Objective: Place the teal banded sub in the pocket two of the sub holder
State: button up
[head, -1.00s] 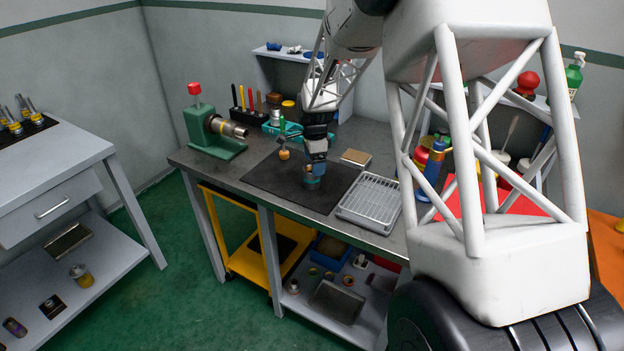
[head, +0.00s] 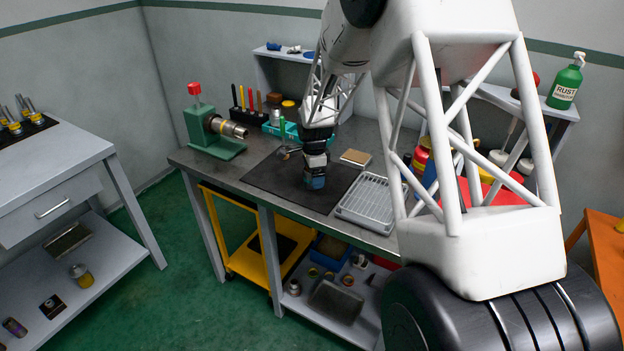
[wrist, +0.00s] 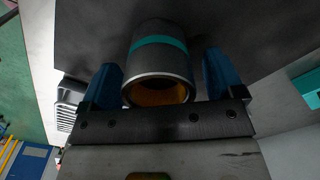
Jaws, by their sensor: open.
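The teal banded sub (wrist: 160,62) is a grey steel cylinder with a teal band and an orange-brown bore. In the wrist view it lies between the two blue fingers of my gripper (wrist: 162,82), with a visible gap on each side. In the head view my gripper (head: 315,183) is low over the dark mat (head: 265,178) and hides most of the sub. The gripper is open. A black rack (head: 28,128) with several metal pieces with yellow parts stands on the left bench; I cannot tell whether it is the sub holder.
A green vise (head: 205,135) clamps a metal pipe at the table's left end. A grey slotted tray (head: 371,202) lies right of the mat, with a small tan block (head: 355,157) behind it. A black stand with handles (head: 248,117) and a teal tray (head: 291,131) are at the back.

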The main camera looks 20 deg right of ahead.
dwell(0.4)
jog(key=c, duration=1.2)
jog(key=shift+c, duration=0.2)
jog(key=shift+r, duration=0.15)
jog(key=shift+r, duration=0.8)
jog(key=shift+s+r, duration=0.15)
jog(key=shift+r, duration=0.8)
jog(key=s+r, duration=0.1)
jog(key=s, duration=1.4)
jog(key=shift+s+a+r, duration=0.15)
jog(key=shift+s+a, duration=0.15)
jog(key=shift+a, duration=0.15)
